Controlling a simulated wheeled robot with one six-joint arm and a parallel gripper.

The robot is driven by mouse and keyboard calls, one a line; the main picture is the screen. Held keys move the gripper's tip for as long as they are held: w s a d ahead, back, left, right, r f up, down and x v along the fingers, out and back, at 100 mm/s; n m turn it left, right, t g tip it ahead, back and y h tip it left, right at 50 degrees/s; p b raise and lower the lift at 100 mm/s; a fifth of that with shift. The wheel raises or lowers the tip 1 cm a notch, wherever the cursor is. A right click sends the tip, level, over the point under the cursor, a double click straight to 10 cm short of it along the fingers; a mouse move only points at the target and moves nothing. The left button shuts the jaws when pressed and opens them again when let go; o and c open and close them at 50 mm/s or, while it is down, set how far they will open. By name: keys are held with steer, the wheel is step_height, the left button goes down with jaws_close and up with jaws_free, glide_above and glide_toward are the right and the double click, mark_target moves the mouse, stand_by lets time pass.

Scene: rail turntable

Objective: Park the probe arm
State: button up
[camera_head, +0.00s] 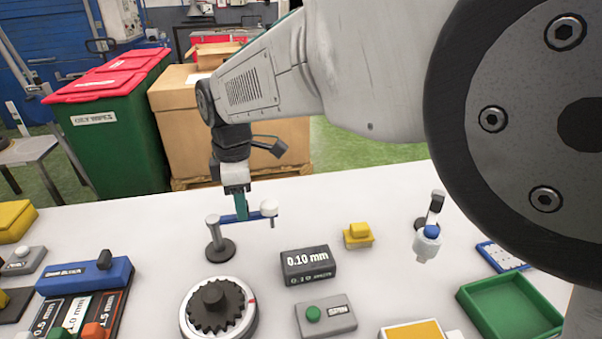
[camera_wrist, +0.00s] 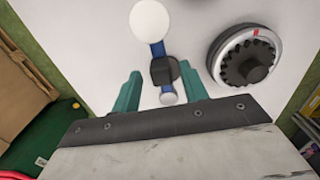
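The probe arm is a blue bar (camera_head: 236,217) on a grey post (camera_head: 215,241) with a dark round foot. A white knob (camera_head: 269,206) sits at its right end, with a thin tip below. In the wrist view the blue bar (camera_wrist: 156,50) runs up to the large white knob (camera_wrist: 150,20). My gripper (camera_head: 241,208) is at the bar in the head view. In the wrist view its teal fingers (camera_wrist: 160,72) are apart, one on each side of the post end. Contact cannot be told. The turntable (camera_head: 188,318) carries a dark toothed gear (camera_head: 216,308), to the front of the post.
A 0.10 mm display block (camera_head: 308,266), a green-button box (camera_head: 326,317) and a yellow block (camera_head: 358,236) stand to the right. A blue-topped stand (camera_head: 430,238) and green tray (camera_head: 510,307) are further right. A blue block (camera_head: 85,276) and thickness plates lie left.

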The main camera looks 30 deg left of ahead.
steer(key=shift+r, duration=0.1)
step_height(320, 180, up, 8)
steer(key=shift+f, duration=0.2)
stand_by(0.7)
